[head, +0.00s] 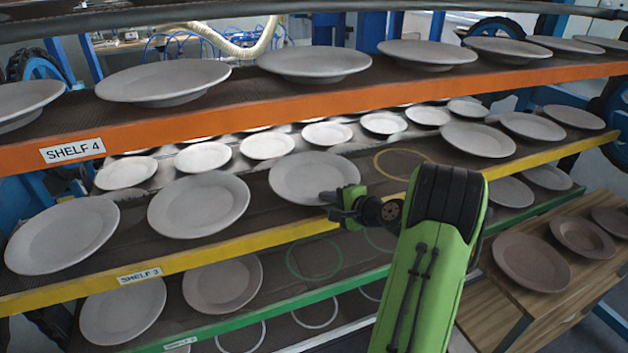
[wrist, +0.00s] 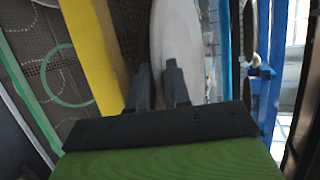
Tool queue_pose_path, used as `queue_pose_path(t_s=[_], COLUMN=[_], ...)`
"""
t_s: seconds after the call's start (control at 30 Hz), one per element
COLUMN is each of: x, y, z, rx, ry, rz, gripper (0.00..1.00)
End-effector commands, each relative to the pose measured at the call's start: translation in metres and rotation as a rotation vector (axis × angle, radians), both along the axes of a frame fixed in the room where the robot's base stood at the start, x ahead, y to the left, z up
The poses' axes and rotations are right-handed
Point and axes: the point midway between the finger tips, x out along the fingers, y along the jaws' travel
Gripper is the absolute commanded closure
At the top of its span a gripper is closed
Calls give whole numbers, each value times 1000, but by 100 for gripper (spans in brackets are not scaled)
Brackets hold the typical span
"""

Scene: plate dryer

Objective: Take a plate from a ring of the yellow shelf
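The yellow shelf (head: 240,246), labelled SHELF 3, carries a row of grey plates. The plate nearest my gripper (head: 313,177) lies flat on it, left of an empty yellow ring (head: 403,163); any ring under this plate is hidden. My gripper (head: 338,205) is at the plate's front right rim. In the wrist view, the two black fingers (wrist: 159,75) are apart, with the pale plate (wrist: 180,35) showing between and beyond them. The right finger overlaps its face. Contact with the rim cannot be made out. The yellow edge (wrist: 95,45) runs left of the fingers.
The orange shelf (head: 250,107) with more plates overhangs close above. Below, the green shelf (head: 240,323) has plates and empty rings, including a green ring (head: 314,259). A wooden stand (head: 560,275) with brown plates is at the right. Smaller plates (head: 267,146) lie behind.

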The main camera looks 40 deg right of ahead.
Motion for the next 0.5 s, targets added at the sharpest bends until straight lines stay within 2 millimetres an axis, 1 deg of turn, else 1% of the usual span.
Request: queue_pose_path(t_s=[0.07,0.23,0.27,0.3,0.37,0.5], x=[5,6,6,6,5,5], y=[1,0,0,0,0,0], z=[-2,-2,-2,-2,-2,-2], rx=[-1,-1,-1,-1,-1,0], ry=[0,0,0,0,0,0], rz=[1,0,0,0,0,0], gripper=[83,83,84,90,99,100])
